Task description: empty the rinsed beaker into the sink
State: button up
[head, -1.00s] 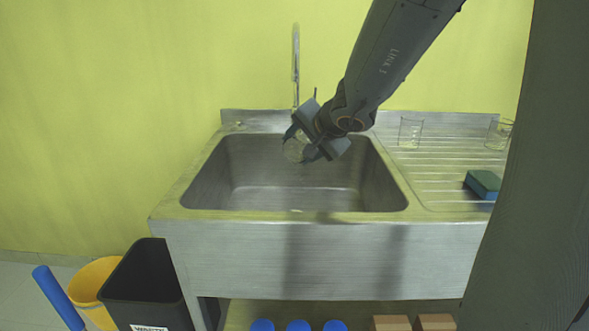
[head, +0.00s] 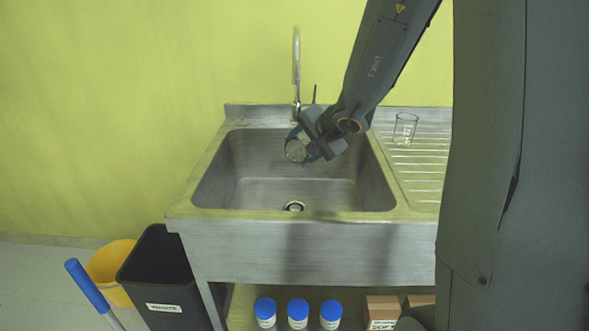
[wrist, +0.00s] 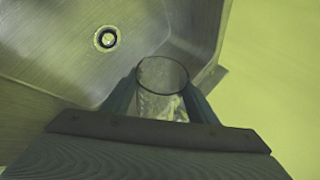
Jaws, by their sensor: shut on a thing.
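My gripper (head: 308,150) is shut on a clear glass beaker (head: 295,150) and holds it over the sink basin (head: 240,185), toward its back right. In the head view the beaker is tilted, its round face turned toward the camera. In the wrist view the beaker (wrist: 162,88) sits between both fingers, its rim showing. I cannot tell whether liquid is inside. The sink drain (head: 294,206) is open to view and shows in the wrist view (wrist: 107,38) to the upper left of the beaker.
A tall faucet (head: 297,65) rises behind the basin. Another glass beaker (head: 405,128) stands on the ribbed drainboard (head: 415,165) at right. A black bin (head: 165,275) and yellow bucket (head: 112,268) stand left of the sink. Blue-capped bottles (head: 298,312) are on the shelf below.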

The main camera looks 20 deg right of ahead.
aim_at(300, 152)
jog(key=shift+w+d+g+y+p, duration=0.15)
jog(key=shift+g+y+p, duration=0.25)
jog(key=shift+p, duration=3.05)
jog(key=p, duration=0.3)
jog(key=w+d+m+g+y+p, duration=0.1)
jog(key=p, duration=0.2)
jog(key=shift+w+d+f+p, duration=0.2)
jog(key=shift+d+f+p, duration=0.05)
jog(key=shift+f+p, duration=0.15)
jog(key=shift+p, duration=0.4)
jog(key=shift+g+p, duration=0.3)
jog(key=shift+p, duration=0.05)
jog(key=shift+w+d+f+m+g+y+p, duration=0.1)
jog(key=shift+d+f+m+g+y+p, duration=0.2)
jog(key=shift+p, duration=0.85)
